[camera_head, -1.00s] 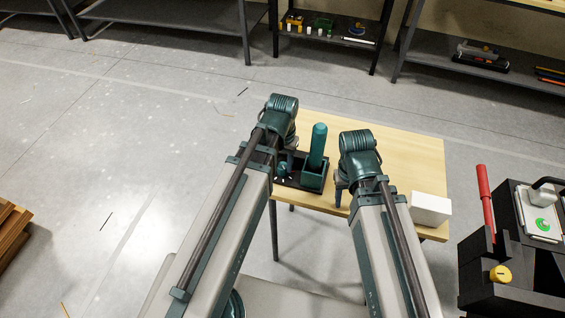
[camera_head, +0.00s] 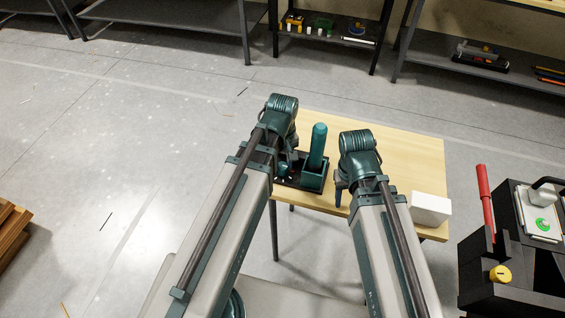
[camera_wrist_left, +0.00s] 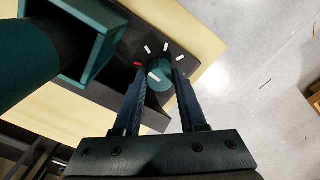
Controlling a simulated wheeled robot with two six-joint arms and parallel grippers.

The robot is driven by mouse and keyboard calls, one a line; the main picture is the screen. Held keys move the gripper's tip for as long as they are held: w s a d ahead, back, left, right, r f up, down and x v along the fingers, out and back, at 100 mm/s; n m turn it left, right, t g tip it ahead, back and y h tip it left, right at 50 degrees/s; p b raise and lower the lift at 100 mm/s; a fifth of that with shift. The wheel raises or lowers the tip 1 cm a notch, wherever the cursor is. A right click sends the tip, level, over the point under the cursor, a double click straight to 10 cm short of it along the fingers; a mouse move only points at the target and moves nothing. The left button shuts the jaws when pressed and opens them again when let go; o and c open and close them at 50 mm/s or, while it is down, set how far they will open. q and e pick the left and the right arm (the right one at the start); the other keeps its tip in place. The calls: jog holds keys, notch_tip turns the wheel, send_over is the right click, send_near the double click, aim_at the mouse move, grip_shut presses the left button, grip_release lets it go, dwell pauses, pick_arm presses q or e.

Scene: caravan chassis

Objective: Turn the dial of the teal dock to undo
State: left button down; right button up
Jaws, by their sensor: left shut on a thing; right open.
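The teal dock (camera_head: 313,180) stands on the wooden table, with a teal cylinder (camera_head: 318,146) upright in its square holder. In the left wrist view the round teal dial (camera_wrist_left: 160,70) sits on the dock's dark base plate, beside the holder (camera_wrist_left: 98,50). A white mark shows on the dial's left part. One red tick (camera_wrist_left: 138,64) and several white ticks surround it. My left gripper (camera_wrist_left: 159,78) is shut on the dial, one finger on each side. In the head view my left arm partly hides dial and fingers. My right gripper (camera_head: 340,190) is open and empty, right of the dock.
A white box (camera_head: 431,208) lies on the table's right front part. The table's back part (camera_head: 370,125) is clear. A dark unit with a red handle (camera_head: 485,195) and a yellow knob (camera_head: 500,274) stands at right. Shelves with small items line the back wall.

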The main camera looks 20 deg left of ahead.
pick_arm(q)
jog(key=shift+n, duration=0.4)
jog(key=shift+c, duration=2.3)
grip_release()
